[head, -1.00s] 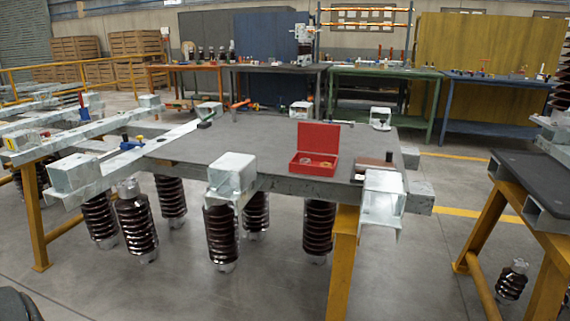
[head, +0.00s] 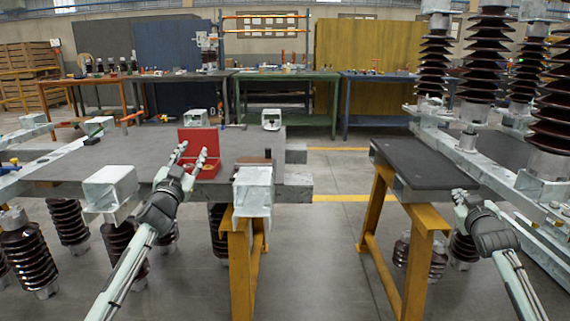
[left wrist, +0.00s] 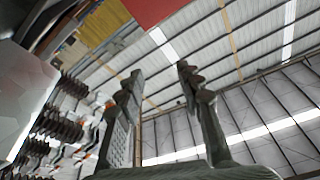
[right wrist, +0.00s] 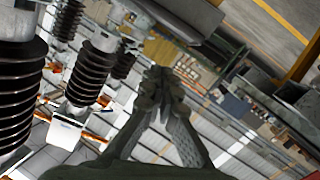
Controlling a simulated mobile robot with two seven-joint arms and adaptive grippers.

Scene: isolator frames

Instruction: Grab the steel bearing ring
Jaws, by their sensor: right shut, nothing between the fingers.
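The open red box (head: 202,137) sits on the dark grey table top (head: 238,142), its lid raised at the back. Small things show in its tray, but they are too small and too covered by my gripper to tell which is the steel bearing ring. My left gripper (head: 193,152) is open and empty, fingers raised in front of the box; the left wrist view shows its two spread fingers (left wrist: 158,85). My right gripper (head: 461,194) is shut and empty beside the dark bench on the right; its fingertips meet in the right wrist view (right wrist: 160,75).
Grey metal blocks (head: 110,186) stand at the table's near edge. Another (head: 253,186) stands right of the box. A gap separates this table from the dark-topped bench (head: 420,165) on yellow legs. Tall ribbed insulators (head: 485,60) stand at the right.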

